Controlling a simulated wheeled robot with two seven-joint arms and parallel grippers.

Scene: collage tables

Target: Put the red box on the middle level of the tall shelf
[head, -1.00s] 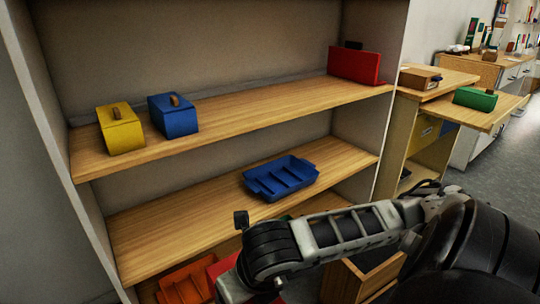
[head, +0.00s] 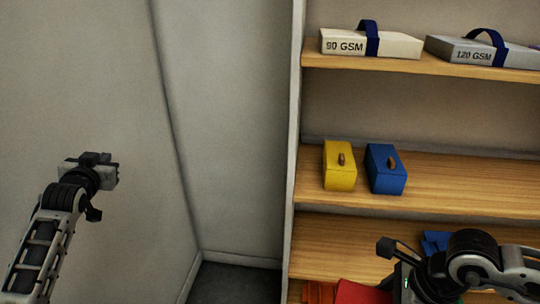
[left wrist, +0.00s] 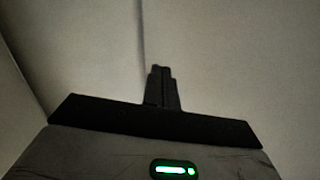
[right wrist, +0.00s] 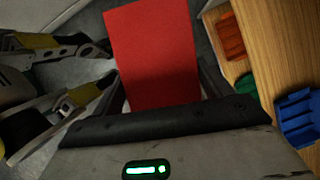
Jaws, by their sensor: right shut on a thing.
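The red box (right wrist: 150,45) is gripped between the fingers of my right gripper (right wrist: 162,92), which is shut on it. In the head view, the red box (head: 360,293) shows only partly at the bottom edge, in front of the shelf's lower part. The tall shelf (head: 450,188) stands at the right. One of its boards holds a yellow box (head: 340,168) and a blue box (head: 386,170), with bare board to their right. My left gripper (head: 110,172) is raised beside the left wall, away from the shelf. Its fingers (left wrist: 162,87) are together and empty.
Below, a blue tray (head: 435,242) is partly hidden behind my right arm. An orange tray (right wrist: 229,38) and a green item (right wrist: 246,86) show in the right wrist view. The shelf's left side panel is an upright edge.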

